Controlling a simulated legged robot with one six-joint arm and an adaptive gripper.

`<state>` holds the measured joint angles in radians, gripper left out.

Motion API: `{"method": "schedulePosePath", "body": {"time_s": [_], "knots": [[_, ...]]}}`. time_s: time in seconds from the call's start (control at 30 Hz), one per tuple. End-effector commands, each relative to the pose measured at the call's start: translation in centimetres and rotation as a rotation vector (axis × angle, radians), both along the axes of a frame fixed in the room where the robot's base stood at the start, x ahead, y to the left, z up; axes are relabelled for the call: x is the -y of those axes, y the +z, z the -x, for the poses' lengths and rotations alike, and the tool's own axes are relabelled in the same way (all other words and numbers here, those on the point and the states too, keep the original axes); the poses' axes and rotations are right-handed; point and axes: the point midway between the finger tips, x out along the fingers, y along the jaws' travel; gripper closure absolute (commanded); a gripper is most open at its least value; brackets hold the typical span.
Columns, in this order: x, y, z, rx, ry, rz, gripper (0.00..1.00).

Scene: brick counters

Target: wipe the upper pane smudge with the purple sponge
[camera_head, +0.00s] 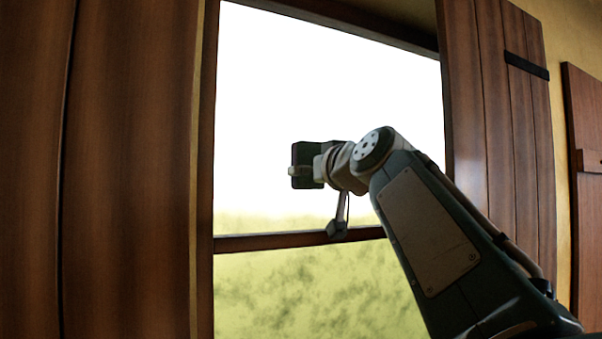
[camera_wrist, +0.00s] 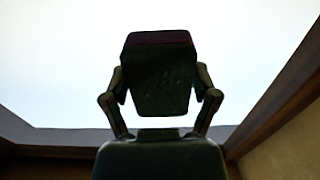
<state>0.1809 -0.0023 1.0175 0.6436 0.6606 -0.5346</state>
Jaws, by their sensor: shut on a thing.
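My gripper (camera_head: 312,166) is raised in front of the upper pane (camera_head: 290,90) of the window. In the wrist view its two fingers (camera_wrist: 160,88) are closed on the sides of a dark block. This block, the purple sponge (camera_wrist: 158,75), looks nearly black against the bright light, with a faint reddish-purple band at its top edge. In the head view the sponge (camera_head: 301,152) is a small dark shape at the gripper's left end. I cannot tell whether it touches the glass. The upper pane is glaring white, and no smudge can be made out on it.
A wooden crossbar (camera_head: 270,241) runs below the gripper. The lower pane (camera_head: 300,290) beneath it shows dark mottled patches. Wooden shutters flank the window on the left (camera_head: 100,170) and right (camera_head: 495,120). A frame beam (camera_wrist: 285,95) slopes along the right of the wrist view.

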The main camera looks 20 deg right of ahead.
Motion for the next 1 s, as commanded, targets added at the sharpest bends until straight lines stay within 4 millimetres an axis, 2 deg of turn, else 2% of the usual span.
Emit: {"method": "schedulePosePath", "body": {"time_s": [0.1, 0.37, 0.8, 1.0], "knots": [[1.0, 0.0, -0.2, -0.001, -0.002, -0.001, 0.61], [1.8, 0.0, -0.3, 0.000, -0.002, 0.000, 0.61], [5.0, -0.1, -1.3, -0.001, -0.002, -0.001, 0.61], [5.2, -0.1, -1.1, -0.001, -0.001, 0.000, 0.61]]}}
